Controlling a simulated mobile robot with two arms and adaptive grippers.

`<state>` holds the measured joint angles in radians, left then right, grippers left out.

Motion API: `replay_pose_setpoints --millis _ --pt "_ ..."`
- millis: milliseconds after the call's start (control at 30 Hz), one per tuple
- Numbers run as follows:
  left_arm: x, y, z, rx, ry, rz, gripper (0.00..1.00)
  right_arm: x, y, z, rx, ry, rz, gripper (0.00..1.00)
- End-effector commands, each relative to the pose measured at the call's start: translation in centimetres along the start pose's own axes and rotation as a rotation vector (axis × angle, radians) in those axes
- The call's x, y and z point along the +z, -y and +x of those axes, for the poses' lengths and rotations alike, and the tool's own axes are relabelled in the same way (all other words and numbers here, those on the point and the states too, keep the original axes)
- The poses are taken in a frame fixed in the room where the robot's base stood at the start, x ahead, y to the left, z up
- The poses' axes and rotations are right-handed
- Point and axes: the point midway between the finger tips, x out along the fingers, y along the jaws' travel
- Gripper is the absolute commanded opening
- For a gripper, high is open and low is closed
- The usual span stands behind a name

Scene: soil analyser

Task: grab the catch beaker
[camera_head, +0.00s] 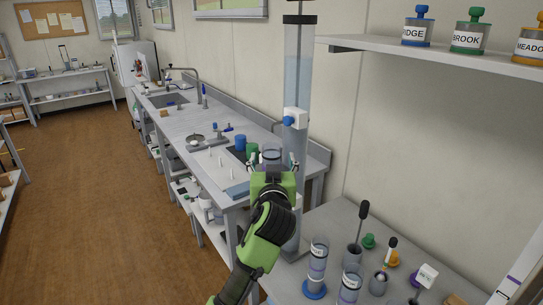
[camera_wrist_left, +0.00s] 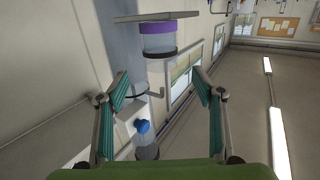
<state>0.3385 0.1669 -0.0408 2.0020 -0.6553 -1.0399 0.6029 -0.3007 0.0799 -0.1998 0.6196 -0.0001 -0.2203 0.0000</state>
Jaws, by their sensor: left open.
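The catch beaker (camera_wrist_left: 158,40) is clear with a purple base and a dark rim. It stands on a small plate beside the tall water column and shows upside down in the left wrist view. In the head view its clear top (camera_head: 271,153) shows just beyond my left gripper (camera_head: 272,163), which hides the lower part. My left gripper is open, its fingertips (camera_wrist_left: 158,86) apart with nothing held between them. The beaker appears ahead of the fingertips, off toward the top of the wrist view. My right gripper is not in view.
The tall column (camera_head: 297,85) carries a white valve with a blue knob (camera_head: 289,121). A bent spout (camera_wrist_left: 152,93) shows near the beaker. Labelled cylinders (camera_head: 318,255) and tools stand on the grey table at the lower right. A shelf (camera_head: 450,52) holds labelled jars.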

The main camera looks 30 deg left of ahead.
Motion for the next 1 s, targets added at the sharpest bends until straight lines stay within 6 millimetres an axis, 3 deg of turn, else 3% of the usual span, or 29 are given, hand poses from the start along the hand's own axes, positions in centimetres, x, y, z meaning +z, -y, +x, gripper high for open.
replay_pose_setpoints --millis 267,433,600,900,1000 --pt "-0.2 0.1 1.9 -0.001 0.001 0.002 0.61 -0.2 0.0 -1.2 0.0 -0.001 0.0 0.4" --pt "-0.3 0.3 4.2 -0.001 0.002 0.004 0.61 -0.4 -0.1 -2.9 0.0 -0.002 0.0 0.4" --pt "0.0 0.2 5.9 0.0 0.002 0.001 0.61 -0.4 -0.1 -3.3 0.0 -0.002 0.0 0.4" --pt "0.2 0.2 6.2 0.002 0.001 0.0 0.61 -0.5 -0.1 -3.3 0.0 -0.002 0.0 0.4" --pt "0.2 0.2 6.2 0.002 0.001 0.0 0.38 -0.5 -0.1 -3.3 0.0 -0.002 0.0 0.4"
